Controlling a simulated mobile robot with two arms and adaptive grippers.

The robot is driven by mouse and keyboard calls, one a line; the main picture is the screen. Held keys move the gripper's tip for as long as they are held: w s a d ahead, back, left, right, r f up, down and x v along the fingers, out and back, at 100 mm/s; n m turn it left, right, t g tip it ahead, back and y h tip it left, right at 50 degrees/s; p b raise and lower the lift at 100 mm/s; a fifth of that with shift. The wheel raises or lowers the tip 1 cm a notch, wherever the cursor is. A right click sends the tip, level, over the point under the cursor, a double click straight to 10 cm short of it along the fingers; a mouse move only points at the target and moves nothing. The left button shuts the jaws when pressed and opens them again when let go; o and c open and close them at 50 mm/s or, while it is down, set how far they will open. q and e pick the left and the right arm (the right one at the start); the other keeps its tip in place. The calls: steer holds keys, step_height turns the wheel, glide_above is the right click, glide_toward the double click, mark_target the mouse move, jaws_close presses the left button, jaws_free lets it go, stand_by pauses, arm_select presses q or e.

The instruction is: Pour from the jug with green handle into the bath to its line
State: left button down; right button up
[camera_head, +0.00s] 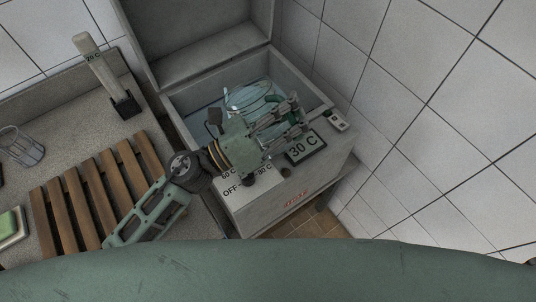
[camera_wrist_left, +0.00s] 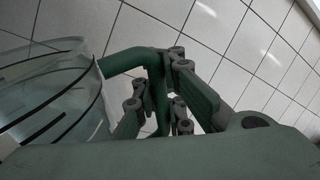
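The clear jug (camera_head: 246,97) is over the open bath (camera_head: 312,97), a grey box with pale blue liquid inside. Its green handle (camera_head: 283,106) faces right, toward my left gripper (camera_head: 284,117). In the left wrist view the jug (camera_wrist_left: 62,95) has black marks on its wall. Its green handle (camera_wrist_left: 128,60) passes between the fingers of my left gripper (camera_wrist_left: 160,95), which look closed around it. I cannot tell how much is in the jug or how far it tilts. The bath's line is not discernible. My right gripper is not in view.
The bath's lid (camera_head: 200,50) stands open behind. A tiled wall is right.

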mark_target(270, 102)
arm_select(q)
steer(key=shift+w+a+r+n+t+b, duration=0.3)
steer(key=shift+r+n+t+b, duration=0.2)
steer(key=shift+n, duration=0.5)
stand_by(0.7)
steer(key=shift+a+r, duration=0.1)
steer(key=shift+a, duration=0.05)
steer(key=shift+w+a+r+n+t+h+b, duration=0.15)
steer(key=shift+w+a+n+t+b, duration=0.15)
steer(key=shift+n, duration=0.3)
steer(key=shift+w+a+n+t+h+b, duration=0.2)
steer(key=shift+n+b, duration=0.1)
steer(key=shift+n, duration=0.3)
stand_by(0.5)
steer(key=shift+r, duration=0.1)
steer(key=shift+w+a+n+t+b, duration=0.35)
steer(key=shift+n+t, duration=0.25)
steer(key=shift+n, duration=0.2)
steer(key=shift+w+a+n, duration=0.1)
steer(key=shift+a+n, duration=0.05)
steer(key=shift+n, duration=0.15)
steer(key=shift+a, duration=0.1)
stand_by(0.6)
steer(key=shift+w+a+n+t+b, duration=0.2)
steer(key=shift+n+t+b, duration=0.1)
steer(key=shift+n, duration=0.1)
